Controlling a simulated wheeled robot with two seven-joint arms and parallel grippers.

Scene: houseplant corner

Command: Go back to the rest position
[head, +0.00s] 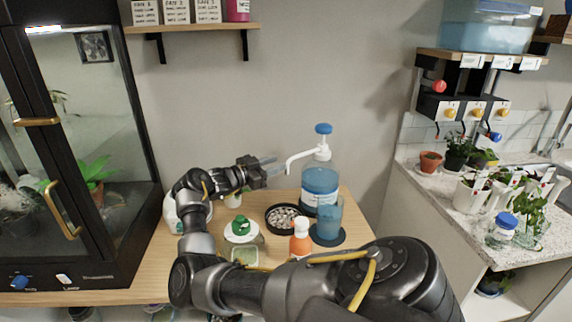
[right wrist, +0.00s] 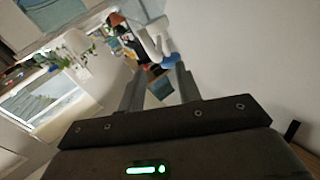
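My right arm reaches in from the lower right, bends at the left of the wooden table, and ends in my right gripper (head: 275,167), which points right above the table. Its two fingers also show in the right wrist view (right wrist: 160,88), spread apart with nothing held between them. The gripper is in the air just left of the white spout of the pump bottle (head: 319,183); I cannot tell the exact gap. My left gripper is in neither view.
On the wooden table (head: 130,268) stand a blue tumbler (head: 328,220), an orange bottle (head: 300,240), a dark dish of pebbles (head: 281,217) and a green-topped white container (head: 240,229). A glass cabinet (head: 100,150) is at left, a plant counter (head: 440,200) at right.

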